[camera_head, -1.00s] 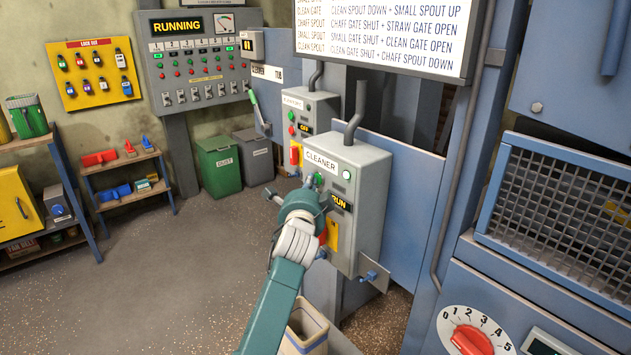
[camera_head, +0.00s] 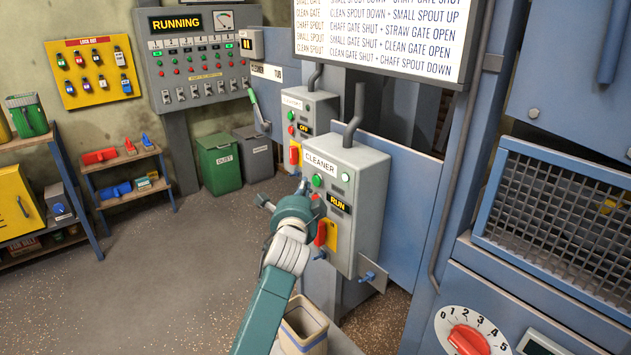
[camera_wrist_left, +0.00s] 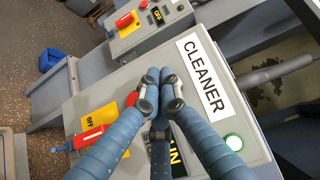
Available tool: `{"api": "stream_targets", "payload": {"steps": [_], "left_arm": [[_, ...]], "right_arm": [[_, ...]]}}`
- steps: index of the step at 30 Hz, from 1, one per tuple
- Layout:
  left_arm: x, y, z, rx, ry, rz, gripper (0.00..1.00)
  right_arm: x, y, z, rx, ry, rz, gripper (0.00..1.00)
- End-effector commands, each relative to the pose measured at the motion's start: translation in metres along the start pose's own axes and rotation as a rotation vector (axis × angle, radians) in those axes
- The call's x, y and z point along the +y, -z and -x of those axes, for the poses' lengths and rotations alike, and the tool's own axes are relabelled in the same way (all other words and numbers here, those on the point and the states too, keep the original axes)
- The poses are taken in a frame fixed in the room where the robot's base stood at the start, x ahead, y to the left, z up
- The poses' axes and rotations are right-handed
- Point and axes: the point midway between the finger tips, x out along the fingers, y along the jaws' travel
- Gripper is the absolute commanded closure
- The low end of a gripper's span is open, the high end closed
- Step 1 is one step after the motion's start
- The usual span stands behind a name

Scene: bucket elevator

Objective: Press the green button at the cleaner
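The grey cleaner box (camera_head: 375,215) stands at the centre of the head view, with a white CLEANER label. Its green button (camera_head: 317,180) shows on the front face, left of a pale lit lamp (camera_head: 346,176). The yellow display (camera_head: 338,203) below reads RUN. My left gripper (camera_head: 303,185) is just left of the green button, with a small gap in the picture. In the left wrist view its fingers (camera_wrist_left: 160,80) are drawn together with nothing seen between them. They cover part of the box face and the green button there. The lamp (camera_wrist_left: 233,142) glows whitish green. My right gripper is not in view.
A red and yellow OFF switch (camera_head: 327,236) sits low on the cleaner box. A similar elevator-side box (camera_head: 318,110) stands behind it, its display lit. An open bin (camera_head: 305,325) stands below my left arm. The floor to the left is clear.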

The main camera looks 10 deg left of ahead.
Motion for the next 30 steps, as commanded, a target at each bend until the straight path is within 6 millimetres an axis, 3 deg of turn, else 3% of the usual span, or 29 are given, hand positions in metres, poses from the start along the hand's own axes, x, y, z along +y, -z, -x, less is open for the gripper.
{"api": "stream_targets", "payload": {"steps": [3,12,30], "left_arm": [[-0.004,-0.009,0.009,-0.001,-0.002,-0.001,1.00],[-0.003,-0.029,0.028,-0.001,-0.001,-0.002,1.00],[-0.001,-0.033,0.032,0.000,0.000,0.000,1.00]], "right_arm": [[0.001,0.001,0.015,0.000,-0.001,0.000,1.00],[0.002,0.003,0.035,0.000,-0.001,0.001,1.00],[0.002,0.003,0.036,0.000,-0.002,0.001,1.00]]}}
